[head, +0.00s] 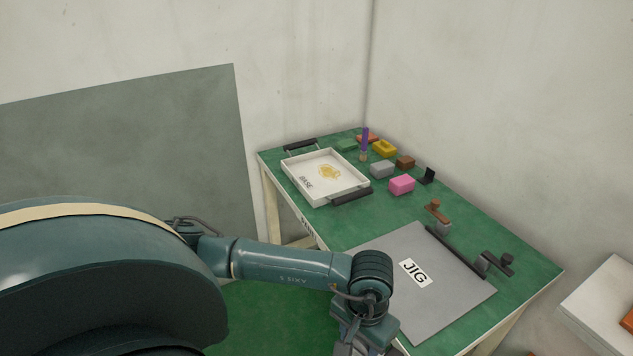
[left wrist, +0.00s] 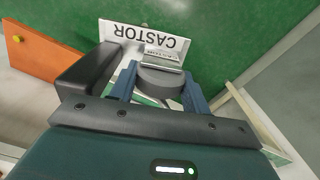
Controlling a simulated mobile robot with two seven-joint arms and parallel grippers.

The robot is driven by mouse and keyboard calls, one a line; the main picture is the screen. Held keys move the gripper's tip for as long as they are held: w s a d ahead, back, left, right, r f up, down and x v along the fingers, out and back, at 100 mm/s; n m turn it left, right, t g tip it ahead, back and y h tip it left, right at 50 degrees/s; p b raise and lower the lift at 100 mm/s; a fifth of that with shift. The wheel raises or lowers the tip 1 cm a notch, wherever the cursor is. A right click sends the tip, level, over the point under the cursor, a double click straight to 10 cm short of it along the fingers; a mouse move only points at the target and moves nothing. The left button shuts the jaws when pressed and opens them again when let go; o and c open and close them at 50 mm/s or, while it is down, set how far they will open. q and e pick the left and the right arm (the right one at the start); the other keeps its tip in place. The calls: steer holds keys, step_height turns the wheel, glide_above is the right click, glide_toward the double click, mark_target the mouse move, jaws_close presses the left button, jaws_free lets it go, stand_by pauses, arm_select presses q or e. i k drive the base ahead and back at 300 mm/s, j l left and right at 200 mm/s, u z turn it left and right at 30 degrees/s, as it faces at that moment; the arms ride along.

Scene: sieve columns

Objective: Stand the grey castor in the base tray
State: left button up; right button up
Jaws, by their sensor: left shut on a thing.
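The base tray (head: 350,199) is a shallow white tray marked BASE at the far end of the green table, with a yellow patch on its floor. My left gripper (left wrist: 160,84) is shut on the grey castor (left wrist: 160,80), a dark grey rounded piece between its blue fingers in the left wrist view. A white CASTOR label (left wrist: 125,33) lies just beyond the castor. In the head view my left arm reaches to the bottom edge, near the table's front side and well short of the tray. The castor is hidden there. My right gripper is not in view.
A grey JIG plate (head: 450,299) covers the near table. A grey block (head: 382,169), pink block (head: 401,185), yellow piece (head: 384,149) and purple upright piece (head: 365,139) stand right of the tray.

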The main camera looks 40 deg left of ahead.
mark_target(323, 177)
steer(key=z, duration=0.35)
steer(key=k+z, duration=0.15)
steer(key=z, duration=0.2)
steer(key=l+z, duration=0.1)
steer(key=z, duration=0.25)
steer(key=k+j+z, duration=0.1)
steer(key=j+z, duration=0.2)
steer(key=k+j+z, duration=0.15)
steer(key=j+z, duration=0.2)
steer(key=k+j, duration=0.2)
steer(key=j, duration=0.15)
steer(key=k+j, duration=0.15)
steer(key=j, duration=0.25)
steer(key=k+j, duration=0.2)
steer(key=j, duration=0.15)
steer(key=k+j, duration=0.15)
steer(key=j, duration=0.2)
steer(key=k+j, duration=0.2)
steer(key=j, duration=0.2)
steer(key=k+j, duration=0.15)
steer(key=j, duration=0.2)
steer(key=k+j, duration=0.2)
steer(key=j, duration=0.2)
steer(key=k+j, duration=0.15)
steer(key=j, duration=0.2)
steer(key=i+j, duration=0.15)
steer(key=j, duration=0.15)
steer(key=i+j, duration=0.15)
steer(key=j, duration=0.15)
